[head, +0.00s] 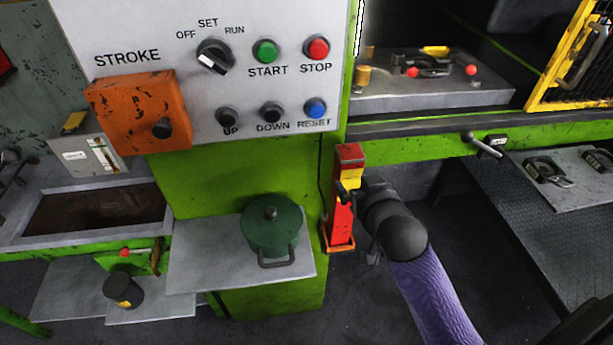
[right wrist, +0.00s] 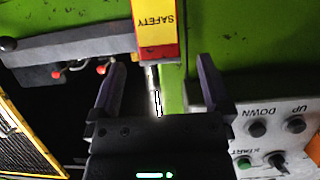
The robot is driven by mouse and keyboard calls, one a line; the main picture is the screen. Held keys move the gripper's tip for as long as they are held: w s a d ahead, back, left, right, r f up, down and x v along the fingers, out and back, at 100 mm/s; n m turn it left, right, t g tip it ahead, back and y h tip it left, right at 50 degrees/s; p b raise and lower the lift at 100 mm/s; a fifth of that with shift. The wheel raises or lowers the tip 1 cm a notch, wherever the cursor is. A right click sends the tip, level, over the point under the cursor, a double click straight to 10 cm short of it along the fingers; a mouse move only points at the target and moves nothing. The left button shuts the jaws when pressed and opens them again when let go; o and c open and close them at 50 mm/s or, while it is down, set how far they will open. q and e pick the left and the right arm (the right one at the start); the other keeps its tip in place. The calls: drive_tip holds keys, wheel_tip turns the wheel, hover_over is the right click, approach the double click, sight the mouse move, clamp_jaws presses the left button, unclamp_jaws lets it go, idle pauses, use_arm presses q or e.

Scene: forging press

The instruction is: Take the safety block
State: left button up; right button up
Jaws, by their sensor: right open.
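The safety block (head: 346,212) is an upright red and yellow bar in an orange holder (head: 340,246) on the green press column, below the control panel. In the right wrist view the block (right wrist: 157,28) shows its yellow face with the word SAFETY, upside down. My right gripper (head: 350,190) is at the block's right side, and a dark finger overlaps the block's middle. In the right wrist view the two purple fingers of this gripper (right wrist: 162,80) are spread apart. The block stands beyond the gap between them. I cannot tell whether they touch it. My left gripper is not in view.
The control panel (head: 205,60) with knobs and buttons sits above left. A green lidded pot (head: 271,225) stands on a shelf (head: 190,268) left of the block. The press bed (head: 430,98) with its die is at the upper right, beside a yellow mesh guard (head: 575,65).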

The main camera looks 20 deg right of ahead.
sight(352, 170)
drive_tip(key=b+x, duration=0.2)
drive_tip(key=x, duration=0.7)
drive_tip(key=shift+w+d, duration=0.25)
drive_tip(key=shift+w, duration=0.1)
drive_tip(key=shift+r, duration=0.1)
drive_tip(key=shift+s, duration=0.1)
drive_tip(key=shift+c, duration=0.3)
drive_tip(key=c, duration=0.5)
clamp_jaws()
drive_tip(key=shift+r, duration=0.1)
